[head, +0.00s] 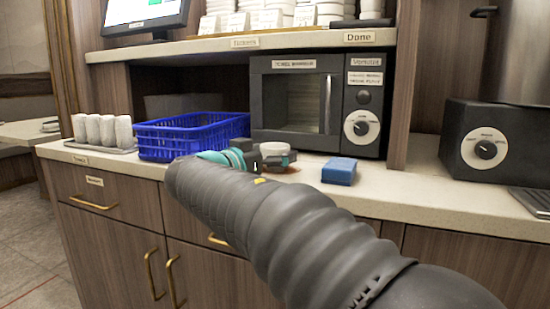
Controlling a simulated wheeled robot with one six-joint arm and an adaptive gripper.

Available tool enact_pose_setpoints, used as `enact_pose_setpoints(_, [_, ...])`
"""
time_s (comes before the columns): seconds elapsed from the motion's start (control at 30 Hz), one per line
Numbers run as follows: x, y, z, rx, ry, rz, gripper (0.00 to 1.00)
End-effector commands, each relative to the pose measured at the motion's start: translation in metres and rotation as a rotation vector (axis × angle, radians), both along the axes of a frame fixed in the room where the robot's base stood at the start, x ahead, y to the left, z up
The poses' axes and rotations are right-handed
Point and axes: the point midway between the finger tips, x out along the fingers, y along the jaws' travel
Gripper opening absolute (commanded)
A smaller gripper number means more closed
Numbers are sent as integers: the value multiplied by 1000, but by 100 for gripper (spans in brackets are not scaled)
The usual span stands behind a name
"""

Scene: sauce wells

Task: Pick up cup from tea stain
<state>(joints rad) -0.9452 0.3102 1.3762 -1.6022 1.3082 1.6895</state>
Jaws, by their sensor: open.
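A small white cup (275,149) stands on the counter in front of the towel warmer, right at the end of my arm. A brownish tea stain (291,170) shows partly on the counter beside and below it. My gripper (262,160) is open at the cup, with dark finger parts seen against its left and lower side. My arm hides much of the gripper, so I cannot tell whether the fingers touch the cup or are around it.
A blue basket (180,136) stands left of my gripper, with rolled white towels (103,131) on a tray beyond. A blue sponge (339,171) lies close on the right. The grey towel warmer (290,100) stands behind. A shelf (205,46) with stacked cups overhangs the counter.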

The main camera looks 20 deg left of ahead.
Motion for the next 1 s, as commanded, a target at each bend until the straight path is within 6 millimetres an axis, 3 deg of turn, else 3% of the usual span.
enact_pose_setpoints(0.17, [0,0,0,1,0,0,96])
enact_pose_setpoints(0.4, [0,0,0,1,0,0,36])
enact_pose_setpoints(0.43, [0,0,0,1,0,0,32])
enact_pose_setpoints(0.77, [-1,0,2,2,-1,0,32])
enact_pose_setpoints(1.0, [-1,0,20,4,-1,0,32])
